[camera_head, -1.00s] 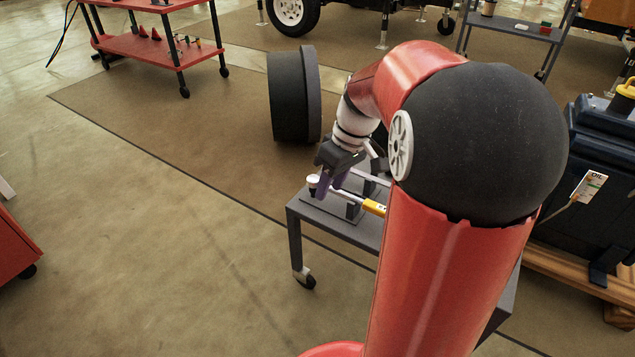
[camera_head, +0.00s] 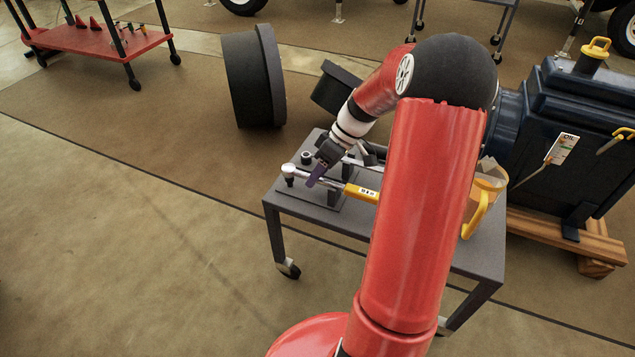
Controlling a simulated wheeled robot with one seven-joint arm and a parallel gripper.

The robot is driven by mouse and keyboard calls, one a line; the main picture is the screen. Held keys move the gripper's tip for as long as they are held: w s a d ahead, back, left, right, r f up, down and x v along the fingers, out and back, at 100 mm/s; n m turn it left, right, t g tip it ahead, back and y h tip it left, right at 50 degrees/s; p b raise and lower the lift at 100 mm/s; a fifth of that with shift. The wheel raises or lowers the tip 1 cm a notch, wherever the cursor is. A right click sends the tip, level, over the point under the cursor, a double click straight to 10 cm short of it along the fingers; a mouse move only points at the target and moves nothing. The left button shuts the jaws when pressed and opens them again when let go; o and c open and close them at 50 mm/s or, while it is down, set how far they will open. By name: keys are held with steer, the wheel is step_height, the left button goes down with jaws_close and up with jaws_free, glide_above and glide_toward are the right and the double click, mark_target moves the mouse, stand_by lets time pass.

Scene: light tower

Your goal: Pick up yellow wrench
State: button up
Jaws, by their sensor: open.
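The yellow wrench has a yellow handle (camera_head: 359,193) and a metal shaft that runs left to a round head (camera_head: 288,170). It rests on a dark holder (camera_head: 327,203) on top of the grey wheeled cart. My gripper (camera_head: 318,178) is over the wrench's shaft, between the head and the handle. Its purple fingers point down beside the shaft and are open. I cannot tell whether they touch the shaft. My red arm hides the right end of the handle and part of the cart top.
A dark blue engine (camera_head: 590,130) on a wooden pallet is at the right. The floor at the left is open.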

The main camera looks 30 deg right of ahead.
steer(key=shift+a+f, duration=0.15)
steer(key=shift+f, duration=0.05)
jaws_close()
steer(key=shift+r, duration=0.1)
